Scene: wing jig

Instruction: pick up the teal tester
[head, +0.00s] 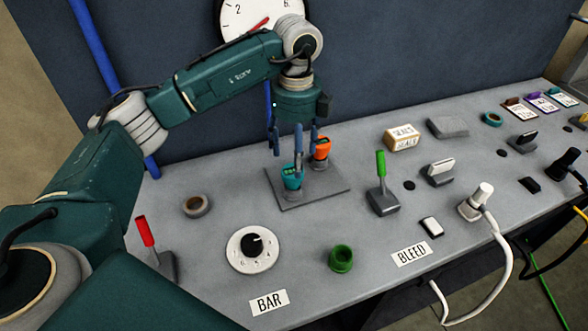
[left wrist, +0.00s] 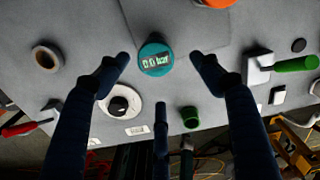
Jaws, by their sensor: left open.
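The teal tester (head: 291,178) stands on a grey plate (head: 328,191) on the bench, in front of an orange tester (head: 321,148). In the left wrist view the teal tester (left wrist: 155,58) shows from above with a dark display, between and just beyond the fingertips. My left gripper (head: 294,150) points down over the plate, its blue fingers open, one finger partly in front of the teal tester's top. No grip on it shows; in the wrist view the fingers (left wrist: 157,80) are spread and empty. My right gripper is not in view.
A red lever (head: 145,232), a dial (head: 251,250), a green ring (head: 341,258) and a tape roll (head: 196,205) sit near the front and left. A green lever (head: 381,165) and a box (head: 402,137) stand right of the plate. A white hose (head: 497,250) hangs off the edge.

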